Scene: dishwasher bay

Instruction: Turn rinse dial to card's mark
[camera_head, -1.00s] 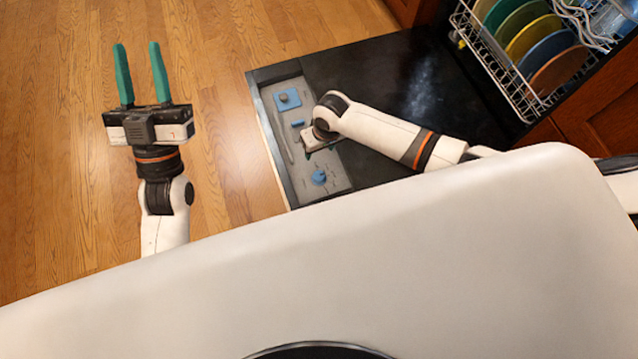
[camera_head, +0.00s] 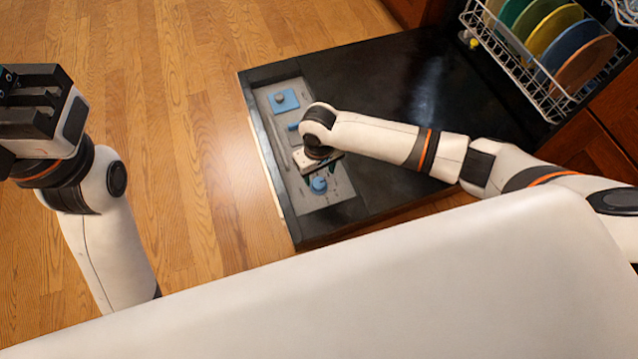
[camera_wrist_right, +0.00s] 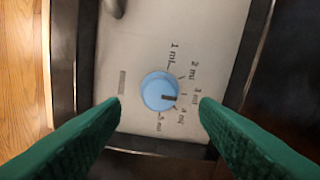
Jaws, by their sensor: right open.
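The blue rinse dial (camera_head: 319,185) sits at the near end of the grey panel on the open dishwasher door. In the right wrist view the dial (camera_wrist_right: 160,92) has a dark pointer facing right and slightly down, towards the 3 ml and 4 ml labels; the exact mark is hard to tell. My right gripper (camera_head: 319,180) is over the dial. Its green fingers (camera_wrist_right: 160,106) are open, one on each side, apart from the dial. My left gripper (camera_head: 35,105) is at the left edge, its fingers mostly out of frame. I cannot make out a card.
A blue square with a grey knob (camera_head: 284,101) sits at the panel's far end. The black door (camera_head: 400,90) lies open around the panel. A rack with colored plates (camera_head: 540,50) stands at the upper right. Wooden floor (camera_head: 190,150) is clear to the left.

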